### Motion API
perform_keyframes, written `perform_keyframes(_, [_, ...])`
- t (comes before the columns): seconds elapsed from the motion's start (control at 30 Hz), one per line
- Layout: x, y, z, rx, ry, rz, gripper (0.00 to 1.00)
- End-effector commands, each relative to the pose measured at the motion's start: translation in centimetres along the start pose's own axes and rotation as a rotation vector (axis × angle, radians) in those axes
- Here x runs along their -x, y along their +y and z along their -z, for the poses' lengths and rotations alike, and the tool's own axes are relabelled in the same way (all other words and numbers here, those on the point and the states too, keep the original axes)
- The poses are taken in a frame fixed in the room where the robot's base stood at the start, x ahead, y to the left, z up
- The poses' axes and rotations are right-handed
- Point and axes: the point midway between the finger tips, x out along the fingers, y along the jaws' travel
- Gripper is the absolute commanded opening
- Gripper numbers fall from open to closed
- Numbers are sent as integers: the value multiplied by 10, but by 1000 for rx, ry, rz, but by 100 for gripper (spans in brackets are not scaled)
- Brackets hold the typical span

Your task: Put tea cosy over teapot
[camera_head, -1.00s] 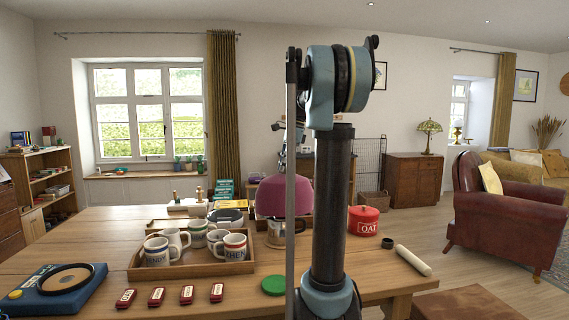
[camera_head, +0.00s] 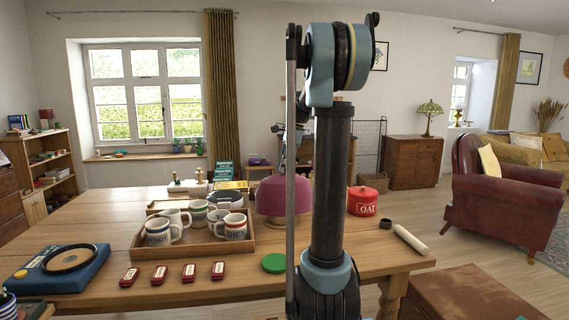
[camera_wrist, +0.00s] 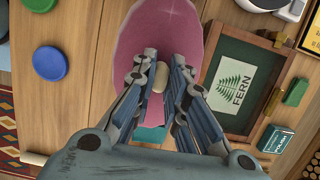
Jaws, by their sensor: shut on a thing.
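The tea cosy (camera_head: 270,196) is a plum-pink dome on the table, left of my arm's column, which hides its right part. In the wrist view the cosy (camera_wrist: 143,45) lies below my gripper (camera_wrist: 163,76), whose fingers are shut on the pale knob (camera_wrist: 161,77) at its top. The teapot is almost wholly hidden inside the cosy. Only a small part (camera_head: 278,219) seems to show under the rim in the head view.
A wooden tray (camera_head: 196,249) with several mugs stands left of the cosy. A green disc (camera_head: 274,263) lies in front, a red OAT tin (camera_head: 362,201) to the right. Several red boxes (camera_head: 188,273) line the front. In the wrist view a FERN tray (camera_wrist: 262,50) lies close right.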

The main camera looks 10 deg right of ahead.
Motion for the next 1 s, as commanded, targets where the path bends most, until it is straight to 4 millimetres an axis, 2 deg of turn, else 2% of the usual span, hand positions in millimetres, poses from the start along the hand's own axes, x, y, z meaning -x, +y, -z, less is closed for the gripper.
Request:
perform_keyframes(0.5, [-38,0,10,0,0,0,0])
perform_keyframes(1.0, [-45,0,12,0,0,0,0])
